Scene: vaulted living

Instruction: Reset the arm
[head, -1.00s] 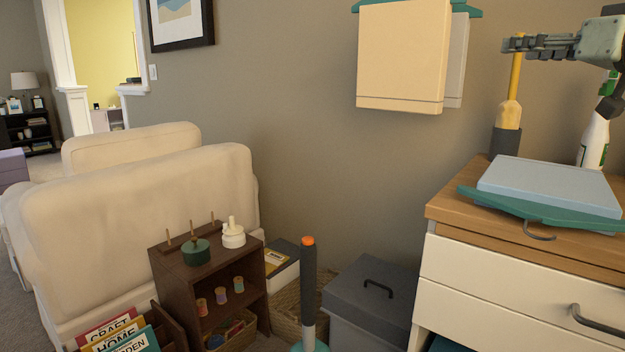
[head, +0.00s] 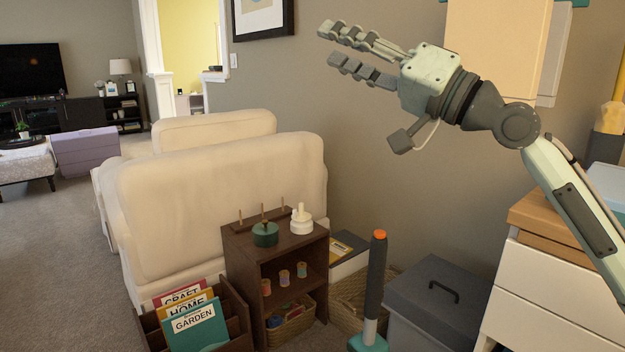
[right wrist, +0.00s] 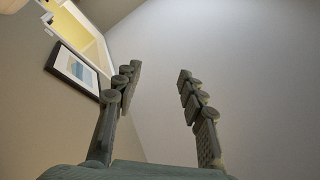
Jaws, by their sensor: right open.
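My right gripper (head: 345,52) is raised high in front of the wall in the head view, its fingers pointing left. Its fingers are apart with nothing between them. My left gripper is not in view.
A dark wood shelf (head: 240,271) with spools stands below, beside a cream sofa (head: 215,205). A grey lidded bin (head: 437,290) and an upright dark handle (head: 375,280) stand near the white drawer unit (head: 550,290). A framed picture (head: 263,15) hangs left.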

